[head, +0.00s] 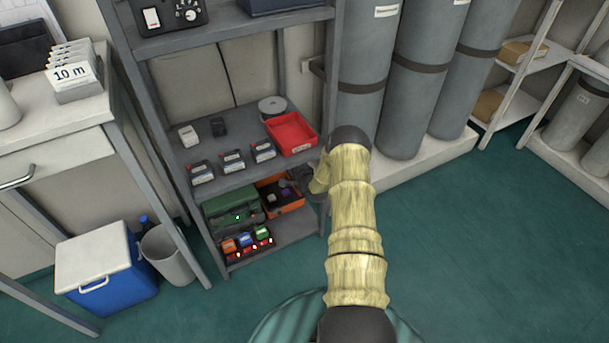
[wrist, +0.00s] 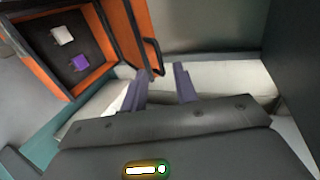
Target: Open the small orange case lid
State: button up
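The small orange case (head: 291,209) sits on the lower shelf, and its inside shows. In the wrist view the orange case (wrist: 52,82) is at the upper left, with a white block and a purple block in its dark interior. Its lid (wrist: 128,30) stands raised at the case's right side, with a dark handle (wrist: 154,57) on it. My gripper (wrist: 161,78) is open, its two fingers apart with nothing between them, just below the handle; I cannot tell whether they touch. In the head view my gripper (head: 308,182) is beside the case, partly hidden by my arm.
A green case (head: 230,203) stands left of the orange one, with several small coloured boxes (head: 246,241) in front. The shelf above holds a red tray (head: 291,133). Grey cylinders (head: 413,80) stand to the right. The floor (head: 470,240) at right is clear.

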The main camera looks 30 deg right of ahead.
jog(key=p+v, duration=0.3)
jog(key=v, duration=0.9)
jog(key=shift+p, duration=0.35)
jog(key=shift+d, duration=0.1)
jog(key=shift+c, duration=0.2)
